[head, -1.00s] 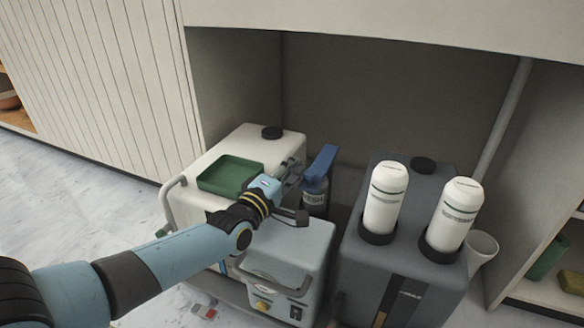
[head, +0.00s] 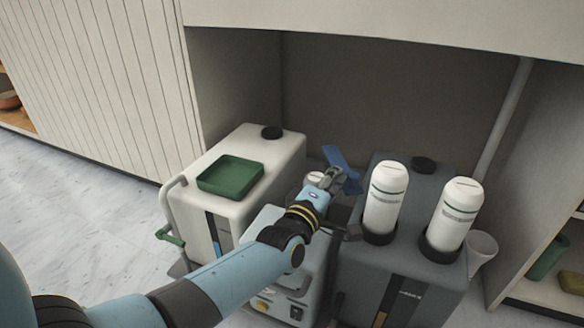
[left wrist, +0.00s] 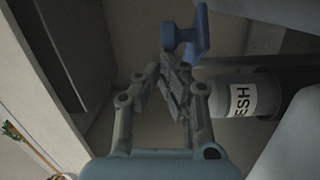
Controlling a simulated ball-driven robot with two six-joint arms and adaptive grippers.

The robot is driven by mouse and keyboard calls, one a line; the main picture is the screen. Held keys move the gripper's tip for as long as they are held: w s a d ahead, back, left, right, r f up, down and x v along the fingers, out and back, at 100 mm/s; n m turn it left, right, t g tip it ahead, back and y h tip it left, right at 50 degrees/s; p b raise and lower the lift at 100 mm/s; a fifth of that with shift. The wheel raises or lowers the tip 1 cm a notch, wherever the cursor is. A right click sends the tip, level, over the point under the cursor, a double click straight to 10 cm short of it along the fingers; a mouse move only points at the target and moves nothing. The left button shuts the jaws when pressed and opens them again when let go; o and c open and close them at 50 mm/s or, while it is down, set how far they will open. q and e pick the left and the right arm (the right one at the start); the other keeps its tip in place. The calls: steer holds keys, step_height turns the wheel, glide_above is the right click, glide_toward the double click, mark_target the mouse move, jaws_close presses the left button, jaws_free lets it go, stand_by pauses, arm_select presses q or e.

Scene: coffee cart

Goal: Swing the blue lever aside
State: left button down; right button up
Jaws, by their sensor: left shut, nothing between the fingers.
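The blue lever (head: 343,166) stands between the white machine and the dark grey machine in the head view, tilted toward the right. It also shows at the top of the left wrist view (left wrist: 186,40), just beyond my fingertips. My left gripper (head: 328,178) is shut and empty, at the lever's left side; it looks close to or touching it. In the left wrist view its fingers (left wrist: 174,75) are together. A dark cylinder with a white label (left wrist: 245,97) lies under the lever's right side. My right gripper is not in view.
The white machine (head: 262,170) with a green tray (head: 231,187) on top stands at left. The dark grey machine (head: 395,262) holds two white canisters (head: 384,200) (head: 451,215) close to the lever's right. A white cup (head: 483,248) sits at far right. A wall rises behind.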

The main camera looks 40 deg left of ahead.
mark_target(354, 178)
arm_select(q)
steer(key=w+d, duration=0.2)
steer(key=shift+d, duration=0.35)
steer(key=shift+w+d, duration=0.35)
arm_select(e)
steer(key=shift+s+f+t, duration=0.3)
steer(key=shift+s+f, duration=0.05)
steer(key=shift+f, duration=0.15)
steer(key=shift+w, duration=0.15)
arm_select(q)
steer(key=shift+s, duration=0.25)
steer(key=s, duration=0.7)
steer(key=s+d, duration=0.1)
steer(key=s, duration=0.3)
steer(key=shift+s+d+f, duration=0.1)
steer(key=shift+s+f, duration=0.1)
steer(key=shift+f, duration=0.1)
